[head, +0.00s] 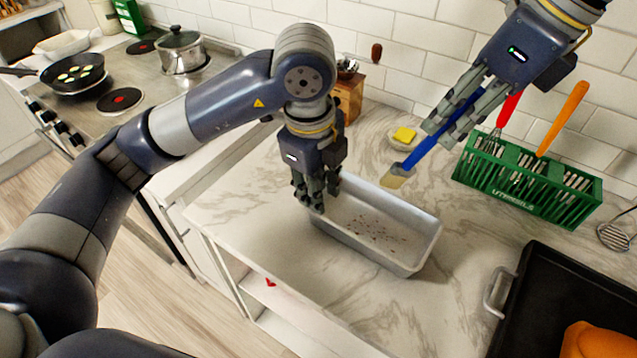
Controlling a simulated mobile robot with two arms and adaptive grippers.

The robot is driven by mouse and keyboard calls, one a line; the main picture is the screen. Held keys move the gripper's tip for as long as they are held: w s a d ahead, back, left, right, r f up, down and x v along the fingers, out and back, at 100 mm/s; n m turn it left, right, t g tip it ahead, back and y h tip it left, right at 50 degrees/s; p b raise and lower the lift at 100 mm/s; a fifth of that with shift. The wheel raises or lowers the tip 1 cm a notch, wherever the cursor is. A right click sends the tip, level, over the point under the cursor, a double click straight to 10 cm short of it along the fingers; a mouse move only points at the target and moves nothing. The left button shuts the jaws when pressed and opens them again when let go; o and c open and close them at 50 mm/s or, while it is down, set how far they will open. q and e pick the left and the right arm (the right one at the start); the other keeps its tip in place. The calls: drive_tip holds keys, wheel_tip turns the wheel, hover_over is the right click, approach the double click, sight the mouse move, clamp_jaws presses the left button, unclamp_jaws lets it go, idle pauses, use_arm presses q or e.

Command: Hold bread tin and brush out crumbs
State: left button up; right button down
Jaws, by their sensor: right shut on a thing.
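The grey bread tin (425,243) stands on the marble counter, its open top up, with dark crumbs (376,230) scattered over its floor. My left gripper (318,202) points down at the tin's left end, fingers apart around or just above the rim; whether they touch it I cannot tell. My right gripper (452,125) is shut on the blue handle of a brush (420,153). The brush slants down to the left, its pale bristles (392,181) just above or behind the tin's far wall.
A green utensil crate (527,190) with red and orange handled tools stands at the right. A small dish with a yellow block (404,135) and a wooden box (350,98) are behind. A black tray (540,290) lies front right.

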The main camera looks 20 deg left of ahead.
sight(322, 225)
use_arm(q)
drive_tip(key=f, duration=0.7)
drive_tip(key=w+f, duration=0.1)
drive_tip(key=f, duration=0.3)
drive_tip(key=shift+w+d, duration=0.1)
drive_tip(key=shift+d, duration=0.1)
clamp_jaws()
drive_tip(key=shift+c, duration=0.5)
unclamp_jaws()
drive_tip(key=shift+c, duration=0.3)
clamp_jaws()
